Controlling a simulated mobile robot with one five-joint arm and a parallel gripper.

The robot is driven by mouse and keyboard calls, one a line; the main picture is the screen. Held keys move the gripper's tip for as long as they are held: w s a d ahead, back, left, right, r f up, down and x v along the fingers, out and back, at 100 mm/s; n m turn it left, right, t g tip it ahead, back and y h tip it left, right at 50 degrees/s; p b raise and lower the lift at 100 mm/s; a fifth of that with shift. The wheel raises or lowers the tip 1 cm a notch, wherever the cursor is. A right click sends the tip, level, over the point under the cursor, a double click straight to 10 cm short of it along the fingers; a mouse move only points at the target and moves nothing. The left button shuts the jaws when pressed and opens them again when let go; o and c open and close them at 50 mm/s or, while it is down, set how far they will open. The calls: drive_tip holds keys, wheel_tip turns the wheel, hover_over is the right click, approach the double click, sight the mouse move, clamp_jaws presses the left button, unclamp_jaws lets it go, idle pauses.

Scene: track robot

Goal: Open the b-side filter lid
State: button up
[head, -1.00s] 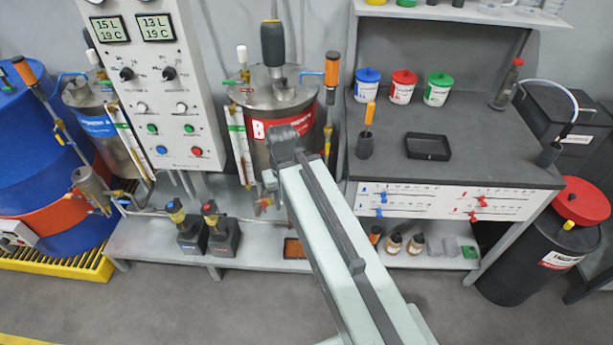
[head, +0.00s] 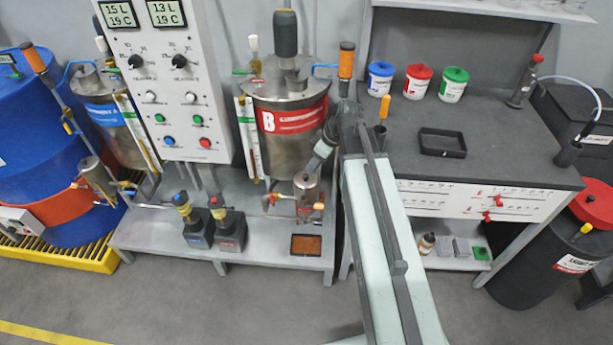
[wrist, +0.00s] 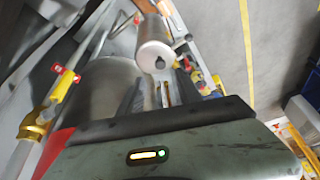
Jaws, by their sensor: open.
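The b-side filter (head: 306,192) is a small steel cylinder below the red-banded B tank (head: 270,140). Its lid has a small knob on top. My gripper (head: 318,162) is just above and to the right of the filter, angled down toward its lid. In the wrist view a steel cylinder (wrist: 152,48), apparently the filter, shows its round end and a small dark knob. My open gripper (wrist: 163,92) points at that end, with nothing between the fingers. I cannot tell whether the fingertips touch the knob. The lid looks closed.
Two dark pumps (head: 212,230) stand on the lower shelf left of the filter. An orange-brown tray (head: 305,245) lies below it. An orange-handled pipe (head: 346,65) rises close to my arm. The workbench (head: 490,160) is to the right. The floor in front is clear.

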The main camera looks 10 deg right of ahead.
sight(305, 175)
drive_tip(key=b+x, duration=0.6)
drive_tip(key=x, duration=0.1)
drive_tip(key=shift+f+b, duration=0.15)
drive_tip(key=shift+b, duration=0.25)
drive_tip(key=shift+w+a+f, duration=0.1)
drive_tip(key=shift+a+f, duration=0.1)
drive_tip(key=shift+f, duration=0.05)
drive_tip(key=shift+r, duration=0.1)
clamp_jaws()
idle(0.7)
